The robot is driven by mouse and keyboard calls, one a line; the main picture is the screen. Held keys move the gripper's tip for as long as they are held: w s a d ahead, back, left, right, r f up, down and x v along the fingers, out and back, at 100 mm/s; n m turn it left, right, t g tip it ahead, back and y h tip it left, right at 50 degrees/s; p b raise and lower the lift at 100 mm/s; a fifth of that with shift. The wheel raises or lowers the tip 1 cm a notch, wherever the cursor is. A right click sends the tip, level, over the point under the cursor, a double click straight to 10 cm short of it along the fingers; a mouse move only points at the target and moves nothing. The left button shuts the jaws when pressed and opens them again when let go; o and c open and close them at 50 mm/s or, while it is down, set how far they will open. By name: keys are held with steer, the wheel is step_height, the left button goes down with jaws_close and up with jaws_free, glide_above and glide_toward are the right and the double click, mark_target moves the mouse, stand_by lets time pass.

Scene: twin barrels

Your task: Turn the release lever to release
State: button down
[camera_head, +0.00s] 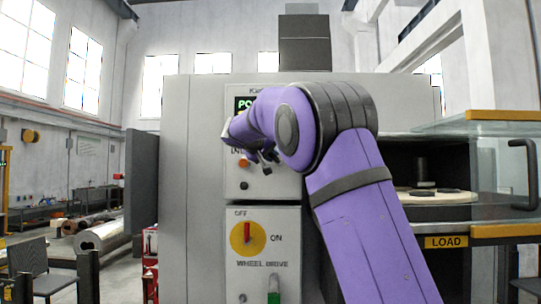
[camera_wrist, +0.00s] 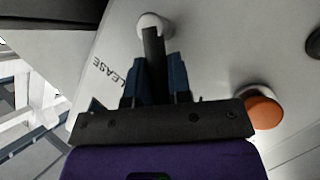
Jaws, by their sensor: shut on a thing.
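The release lever (camera_wrist: 153,42) is a dark bar that runs from a pale round hub (camera_wrist: 153,24) on the grey panel. In the wrist view my gripper (camera_wrist: 157,74) has its two blue fingers on either side of the bar, shut on it. Part of the printed word, reading "LEASE" (camera_wrist: 116,77), shows left of the lever. In the head view my gripper (camera_head: 268,155) is at the upper control panel, below the green display. The lever is hidden there behind my purple arm.
An orange button (camera_wrist: 262,108) sits close to the right of my gripper. Below on the machine (camera_head: 177,200) are a yellow and red rotary switch (camera_head: 247,234) and a green-handled wheel drive control (camera_head: 273,291). An open bay with a LOAD label (camera_head: 446,242) is at right.

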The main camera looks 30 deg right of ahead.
steer(key=shift+s+d+r+m+t+y, duration=0.15)
steer(key=shift+s+d+r+m+y, duration=0.1)
steer(key=shift+m+y, duration=0.35)
steer(key=shift+s+d+r+m+t+y, duration=0.15)
steer(key=shift+d+m+y, duration=0.1)
steer(key=shift+m+y, duration=0.3)
steer(key=y, duration=0.1)
steer(key=d+m+y, duration=0.1)
steer(key=s+m+t+y, duration=0.1)
steer(key=shift+d+r, duration=0.2)
steer(key=shift+r, duration=0.05)
steer(key=shift+s+d+f+m+t+y, duration=0.15)
steer(key=shift+s+d+m+t+y, duration=0.2)
steer(key=shift+m+t+y, duration=0.3)
steer(key=shift+s+d+f+m+t+y, duration=0.15)
steer(key=shift+d+m+t+y, duration=0.3)
steer(key=shift+m+y, duration=0.4)
steer(key=shift+s+d+f+m+t+y, duration=0.2)
steer(key=shift+d+m+t+y, duration=0.25)
steer(key=shift+m+y, duration=0.3)
steer(key=c, duration=1.1)
jaws_free()
steer(key=shift+o, duration=0.2)
steer(key=shift+s, duration=0.1)
